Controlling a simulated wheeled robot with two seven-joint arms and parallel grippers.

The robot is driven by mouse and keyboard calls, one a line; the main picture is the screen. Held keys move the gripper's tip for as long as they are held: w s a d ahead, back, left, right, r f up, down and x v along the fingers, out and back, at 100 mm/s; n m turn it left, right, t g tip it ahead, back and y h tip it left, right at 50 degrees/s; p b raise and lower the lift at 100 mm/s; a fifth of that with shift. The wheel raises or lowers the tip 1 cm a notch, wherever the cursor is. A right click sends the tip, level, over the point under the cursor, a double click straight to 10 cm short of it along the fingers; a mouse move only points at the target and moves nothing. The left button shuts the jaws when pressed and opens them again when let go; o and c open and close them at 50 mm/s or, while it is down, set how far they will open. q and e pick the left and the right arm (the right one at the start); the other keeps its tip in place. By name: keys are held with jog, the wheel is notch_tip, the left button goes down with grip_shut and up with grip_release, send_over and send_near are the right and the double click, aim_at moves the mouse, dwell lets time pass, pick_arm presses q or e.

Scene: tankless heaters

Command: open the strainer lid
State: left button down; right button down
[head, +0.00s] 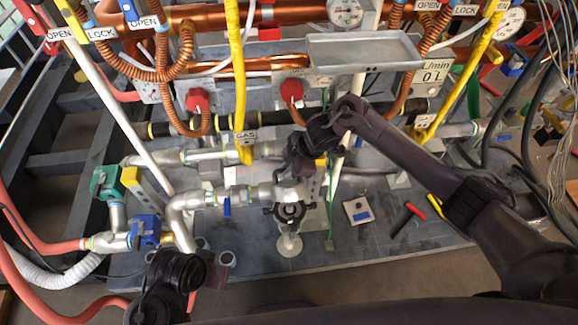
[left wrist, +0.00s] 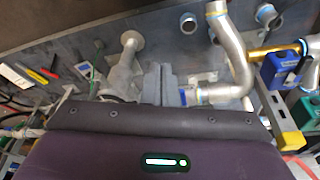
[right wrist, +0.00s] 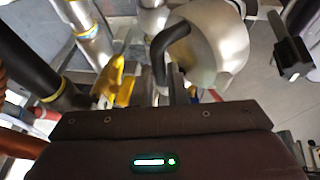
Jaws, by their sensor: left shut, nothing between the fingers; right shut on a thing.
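The strainer is a pale metal fitting in the pipe run, and its round dark lid part (head: 289,212) shows in the head view just below my right gripper (head: 309,185). In the right wrist view a dark curved handle (right wrist: 172,42) stands by a pale rounded body (right wrist: 208,38). My right gripper (right wrist: 165,88) is shut on this dark handle, which seems to belong to the lid; how the lid sits is partly hidden by the gripper. My left gripper (left wrist: 163,85) is shut and empty, low at the front left, apart from the strainer.
A silver elbow pipe (head: 180,215) and a blue valve box (head: 146,231) stand left of the strainer. A yellow gas pipe (head: 237,80) runs down behind.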

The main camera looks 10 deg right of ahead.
jog(key=c, duration=1.4)
grip_release()
jog(key=shift+c, duration=0.2)
jog(key=shift+r, duration=0.1)
